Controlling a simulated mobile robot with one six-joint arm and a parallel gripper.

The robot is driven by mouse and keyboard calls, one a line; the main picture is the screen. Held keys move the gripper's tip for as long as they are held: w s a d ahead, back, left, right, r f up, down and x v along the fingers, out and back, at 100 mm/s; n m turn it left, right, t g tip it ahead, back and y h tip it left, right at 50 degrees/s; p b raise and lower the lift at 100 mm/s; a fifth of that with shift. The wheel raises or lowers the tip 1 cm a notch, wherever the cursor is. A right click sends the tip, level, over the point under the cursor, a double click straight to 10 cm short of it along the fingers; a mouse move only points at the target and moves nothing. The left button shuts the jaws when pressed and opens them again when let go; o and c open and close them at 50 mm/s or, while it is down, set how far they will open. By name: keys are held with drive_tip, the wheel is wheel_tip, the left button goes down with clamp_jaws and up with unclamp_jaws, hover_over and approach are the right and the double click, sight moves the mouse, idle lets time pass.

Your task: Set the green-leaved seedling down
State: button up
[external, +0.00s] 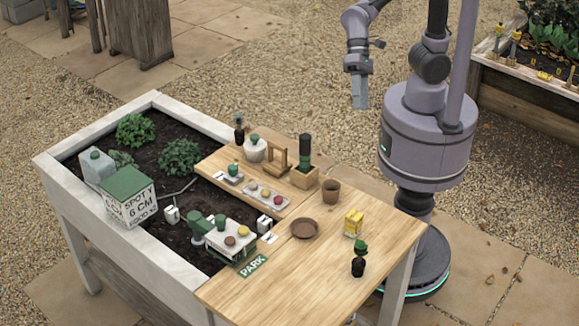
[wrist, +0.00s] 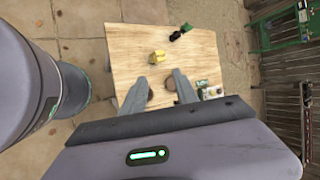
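The green-leaved seedling (external: 359,259), in a small black pot, stands upright near the front right corner of the wooden tabletop (external: 290,272). In the wrist view it shows at the far side of the tabletop, its black pot (wrist: 174,36) with a bit of green beside it. My gripper (external: 360,104) is raised well above and behind the table, apart from the seedling, fingers pointing down. In the wrist view its two fingers (wrist: 160,80) are spread with nothing held between them. A second small plant (external: 239,130) with dark foliage stands at the tabletop's back corner.
A yellow packet (external: 353,223), a brown saucer (external: 304,228) and a brown pot (external: 331,191) stand near the seedling. A wooden block with a dark green-topped tool (external: 305,155) stands farther back. The soil bed (external: 150,170) lies left.

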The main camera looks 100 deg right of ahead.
drive_tip(key=s+d+r+n+t+h, duration=0.1)
drive_tip(key=s+d+t+h, duration=0.1)
drive_tip(key=d, duration=0.6)
drive_tip(key=s+d+r+n+t+h+b, duration=0.1)
drive_tip(key=s+d+t+h, duration=0.2)
drive_tip(key=d, duration=0.5)
drive_tip(key=shift+d+r+n+h, duration=0.2)
drive_tip(key=shift+n+h, duration=0.1)
drive_tip(key=shift+h, duration=0.1)
